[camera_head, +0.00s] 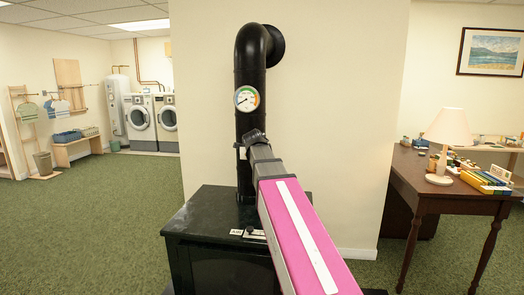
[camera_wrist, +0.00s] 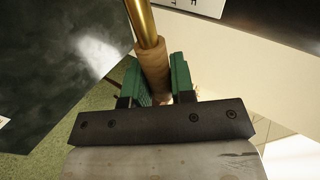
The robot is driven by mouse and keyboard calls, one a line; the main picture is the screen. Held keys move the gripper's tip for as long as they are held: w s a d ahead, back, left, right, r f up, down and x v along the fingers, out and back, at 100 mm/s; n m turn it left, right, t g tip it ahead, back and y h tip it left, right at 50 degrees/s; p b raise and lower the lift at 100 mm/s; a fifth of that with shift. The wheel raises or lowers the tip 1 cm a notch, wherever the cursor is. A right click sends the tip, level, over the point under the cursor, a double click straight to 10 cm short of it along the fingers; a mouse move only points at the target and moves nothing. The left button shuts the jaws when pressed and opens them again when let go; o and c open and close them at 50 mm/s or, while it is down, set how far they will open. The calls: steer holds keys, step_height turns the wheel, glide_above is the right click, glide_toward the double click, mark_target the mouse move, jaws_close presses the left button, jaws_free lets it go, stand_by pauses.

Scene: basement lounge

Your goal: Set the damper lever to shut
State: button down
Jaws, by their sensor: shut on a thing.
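In the wrist view, my gripper (camera_wrist: 157,85) has its two green-padded fingers shut around the tan wooden grip (camera_wrist: 153,62) of the damper lever. The lever's brass rod (camera_wrist: 141,20) runs up from the grip and out of the top of the picture. In the head view, my pink arm reaches to the black stove pipe (camera_head: 247,160), and its end hides the lever and my fingers. The lever's setting cannot be read. A white label plate with dark lettering (camera_wrist: 268,8) is partly in the wrist view at the top right.
The black stove (camera_head: 196,215) stands under the pipe, with a round dial gauge (camera_head: 246,98) on the pipe above my arm. A wooden desk (camera_head: 440,195) with a lamp (camera_head: 447,135) stands at the right. Green carpet is clear at the left.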

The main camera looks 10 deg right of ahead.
steer(key=shift+a+f+m+y, duration=0.1)
steer(key=shift+f+m+y, duration=0.4)
steer(key=shift+y, duration=0.1)
steer(key=c, duration=1)
jaws_free()
steer(key=shift+a, duration=0.1)
steer(key=shift+t, duration=0.3)
steer(key=v, duration=1.1)
